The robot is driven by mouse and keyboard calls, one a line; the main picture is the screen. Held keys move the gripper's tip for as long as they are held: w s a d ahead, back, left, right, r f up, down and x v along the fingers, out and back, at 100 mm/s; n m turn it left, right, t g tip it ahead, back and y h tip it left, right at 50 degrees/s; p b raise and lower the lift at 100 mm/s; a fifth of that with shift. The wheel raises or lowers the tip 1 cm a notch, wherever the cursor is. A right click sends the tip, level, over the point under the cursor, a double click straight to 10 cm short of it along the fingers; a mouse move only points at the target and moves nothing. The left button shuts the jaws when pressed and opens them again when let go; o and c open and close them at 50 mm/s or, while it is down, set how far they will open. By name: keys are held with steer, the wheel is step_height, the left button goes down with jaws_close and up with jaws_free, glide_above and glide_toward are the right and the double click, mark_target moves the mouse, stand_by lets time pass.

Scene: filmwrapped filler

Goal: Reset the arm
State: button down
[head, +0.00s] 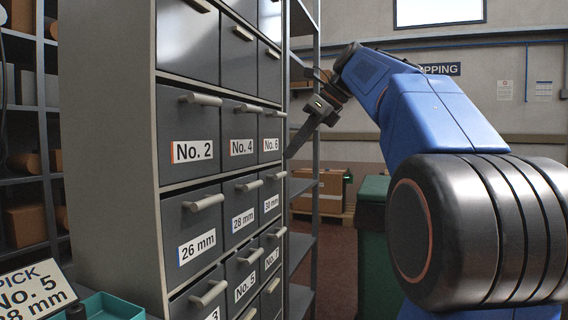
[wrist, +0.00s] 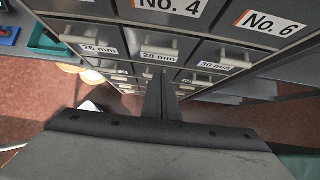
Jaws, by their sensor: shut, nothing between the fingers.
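My arm is blue and black and reaches up from the lower right in the head view. My gripper (head: 301,138) hangs off its end, with dark fingers pointing down and left, just right of the grey drawer cabinet (head: 110,120). In the wrist view my gripper (wrist: 160,82) shows its fingers together in the middle, with nothing between them. The cabinet front, with labels such as No. 4, No. 6 and 28 mm, lies beyond the fingers. In the head view all the drawers look shut.
A sign reading PICK No. 5 (head: 36,291) and a teal tray (head: 112,306) are at the lower left. A green bin (head: 374,240) stands below my arm. Metal shelving (head: 303,215) stands behind the cabinet, and a cardboard box (head: 330,186) sits farther back.

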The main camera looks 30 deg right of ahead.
steer(key=s+a+f+n+h, duration=0.1)
steer(key=s+a+f+n, duration=0.25)
steer(key=f, duration=0.25)
steer(key=s+a+f+n+g+h, duration=0.1)
steer(key=s+a+f+n, duration=0.1)
steer(key=s+f+n, duration=0.3)
steer(key=s+a+f+n, duration=0.1)
steer(key=a+f+n, duration=0.2)
steer(key=f, duration=0.4)
steer(key=s+a+f+n+h, duration=0.1)
steer(key=s+f+n, duration=0.4)
steer(key=f, duration=0.4)
steer(key=s+a+f+n+h, duration=0.1)
steer(key=s+f+n, duration=0.3)
steer(key=f, duration=0.5)
steer(key=s+a+f+n+h, duration=0.1)
steer(key=s+f+n, duration=0.4)
steer(key=f+n, duration=0.3)
steer(key=shift+s+a+f, duration=0.2)
steer(key=shift+s+f, duration=0.15)
steer(key=shift+f, duration=0.35)
